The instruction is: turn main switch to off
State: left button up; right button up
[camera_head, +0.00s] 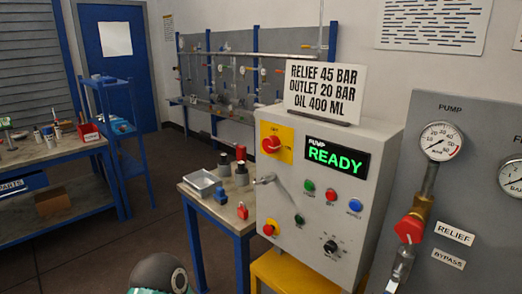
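The main switch (271,144) looks like the red rotary knob on a yellow plate at the upper left of the grey control box (330,257). Its label is too small to read, and I cannot tell its exact position. Below are green (309,186), red (331,194) and blue (355,205) buttons, a black selector knob (330,246) and a red mushroom button (269,230). Neither of my grippers shows; only a dark rounded part, apparently of my arm, shows at the bottom edge.
A sign (324,86) stands on the box. A small table (205,209) left of it holds a tray (201,183) and small parts. At right a grey panel carries a gauge (441,141) and a red valve handle (409,229). Floor (80,245) is open at lower left.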

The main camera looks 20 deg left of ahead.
aim_at(271, 145)
jog(key=u, duration=0.9)
jog(key=k, duration=1.05)
jog(key=u, duration=1.3)
jog(key=i, duration=1.2)
jog(key=z, duration=0.9)
jog(key=i, duration=0.95)
jog(key=z, duration=0.8)
jog(key=k, duration=0.75)
jog(key=z, duration=0.2)
jog(key=i, duration=0.8)
jog(key=u, duration=0.05)
